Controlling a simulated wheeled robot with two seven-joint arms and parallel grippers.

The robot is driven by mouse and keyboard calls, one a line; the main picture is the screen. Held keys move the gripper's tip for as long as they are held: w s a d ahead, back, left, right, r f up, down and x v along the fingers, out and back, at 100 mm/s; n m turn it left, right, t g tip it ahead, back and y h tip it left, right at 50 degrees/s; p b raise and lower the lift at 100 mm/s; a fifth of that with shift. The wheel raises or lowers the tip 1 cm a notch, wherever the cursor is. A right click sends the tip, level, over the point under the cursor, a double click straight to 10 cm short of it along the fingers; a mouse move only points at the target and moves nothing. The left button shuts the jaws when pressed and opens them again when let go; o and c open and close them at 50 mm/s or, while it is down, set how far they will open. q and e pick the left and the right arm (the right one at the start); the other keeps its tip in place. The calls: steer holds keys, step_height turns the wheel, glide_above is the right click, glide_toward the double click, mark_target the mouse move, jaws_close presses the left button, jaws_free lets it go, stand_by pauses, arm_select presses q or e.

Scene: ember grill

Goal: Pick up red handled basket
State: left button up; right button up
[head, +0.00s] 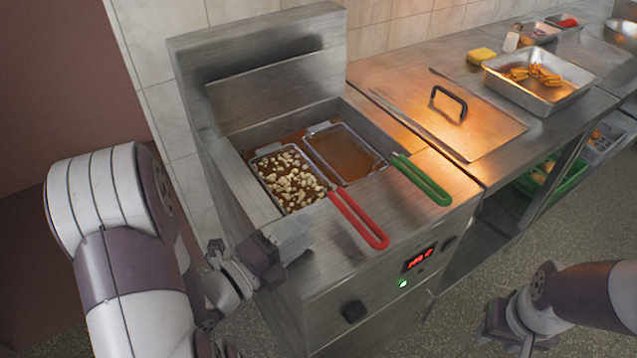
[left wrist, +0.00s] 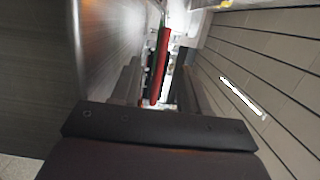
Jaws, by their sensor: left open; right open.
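The red handled basket (head: 287,180) sits in the left side of the fryer, filled with pale pieces in brown oil. Its red handle (head: 358,219) sticks out over the fryer's front edge. The red handle also shows in the left wrist view (left wrist: 160,66), ahead of the fingers. My left gripper (head: 270,251) is open at the fryer's front left corner, left of the red handle and apart from it. Its fingers show in the left wrist view (left wrist: 158,88). My right gripper (head: 515,335) is low at the bottom right, away from the fryer.
A green handled basket (head: 343,150) sits beside the red one, its green handle (head: 421,179) sticking out at the front. Right of the fryer is a steel counter with a black-handled lid (head: 450,105), a tray (head: 540,85) of fried pieces and a yellow sponge (head: 481,56).

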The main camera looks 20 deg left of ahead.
mark_target(336, 207)
arm_select(q)
steer(key=shift+w+d, duration=0.2)
steer(key=shift+w, duration=0.25)
steer(key=shift+w+d, duration=0.15)
steer(key=shift+w, duration=0.1)
steer(key=shift+w+d+r, duration=0.1)
steer(key=shift+w+d, duration=0.1)
steer(key=shift+w, duration=0.05)
steer(key=x, duration=0.5)
steer(key=shift+w+p, duration=0.25)
steer(key=shift+p, duration=0.15)
steer(key=shift+w+d, duration=0.2)
steer(key=shift+w, duration=0.05)
steer(key=p+x, duration=0.1)
steer(key=x, duration=0.3)
steer(key=shift+w+d+r, duration=0.1)
steer(key=shift+w+d, duration=0.2)
arm_select(e)
steer(key=shift+w+r, duration=0.1)
steer(key=shift+r, duration=0.85)
arm_select(q)
steer(key=shift+r, duration=0.1)
jaws_close()
